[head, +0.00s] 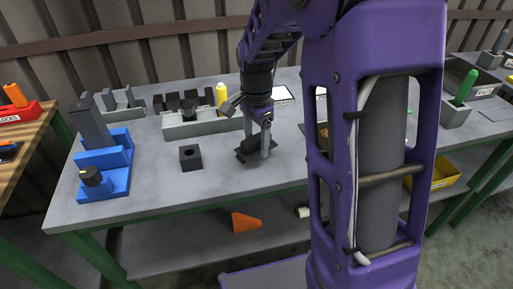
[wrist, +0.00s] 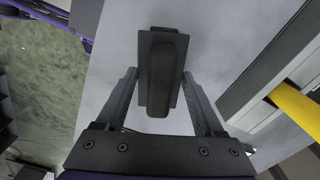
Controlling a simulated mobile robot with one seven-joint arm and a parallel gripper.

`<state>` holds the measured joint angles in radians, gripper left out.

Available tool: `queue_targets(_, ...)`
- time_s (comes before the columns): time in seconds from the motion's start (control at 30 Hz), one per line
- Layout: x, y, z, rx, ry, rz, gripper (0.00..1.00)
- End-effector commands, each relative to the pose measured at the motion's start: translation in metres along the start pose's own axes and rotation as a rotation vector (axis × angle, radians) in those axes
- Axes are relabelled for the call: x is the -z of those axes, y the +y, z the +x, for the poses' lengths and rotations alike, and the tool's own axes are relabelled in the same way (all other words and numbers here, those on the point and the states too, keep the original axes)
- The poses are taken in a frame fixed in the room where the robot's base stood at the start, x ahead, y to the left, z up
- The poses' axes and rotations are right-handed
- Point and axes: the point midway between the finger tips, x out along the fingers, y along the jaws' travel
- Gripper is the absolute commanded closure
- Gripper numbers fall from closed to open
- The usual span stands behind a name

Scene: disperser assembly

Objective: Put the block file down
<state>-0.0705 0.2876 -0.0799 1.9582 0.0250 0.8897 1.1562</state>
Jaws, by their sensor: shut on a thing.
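The block file (head: 250,151) is a dark flat block with a rounded dark grip on top. In the wrist view the block file (wrist: 162,78) lies between the two fingers. My gripper (head: 257,152) is shut on it, pointing down at the grey table (head: 215,185) near its front edge. In the wrist view my gripper (wrist: 160,88) has one finger on each side of the grip. The block file is on or just above the table top; I cannot tell whether it touches.
A black block with a hole (head: 191,158) stands left of the block file. Behind is a grey rack (head: 200,127) with dark blocks and a yellow cylinder (head: 221,95). A blue fixture (head: 105,165) stands at the left. Bare table lies between the block and my gripper.

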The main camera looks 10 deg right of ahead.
Motion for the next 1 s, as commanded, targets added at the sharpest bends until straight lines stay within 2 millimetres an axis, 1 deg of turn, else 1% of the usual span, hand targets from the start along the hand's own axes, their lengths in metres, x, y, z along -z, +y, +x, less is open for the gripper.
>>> queue_targets(0.03, 0.0, 0.0, 0.009, -0.001, -0.001, 0.0, 0.82)
queue_targets(0.13, 0.0, 0.0, 0.017, 0.0, 0.0, 0.0, 0.82)
queue_targets(0.4, 0.0, 0.0, 0.017, 0.002, 0.0, 0.0, 0.82)
queue_targets(0.53, 0.0, 0.0, 0.021, 0.002, 0.0, 0.0, 0.82)
queue_targets(0.57, 0.0, 0.0, 0.021, 0.001, 0.0, 0.0, 0.27)
queue_targets(0.7, 0.0, 0.0, 0.021, 0.001, 0.0, 0.0, 0.02)
queue_targets(0.9, 0.0, 0.0, 0.021, 0.001, 0.0, 0.0, 0.0)
queue_targets(1.0, 0.0, 0.0, 0.017, 0.001, 0.0, 0.0, 0.0)
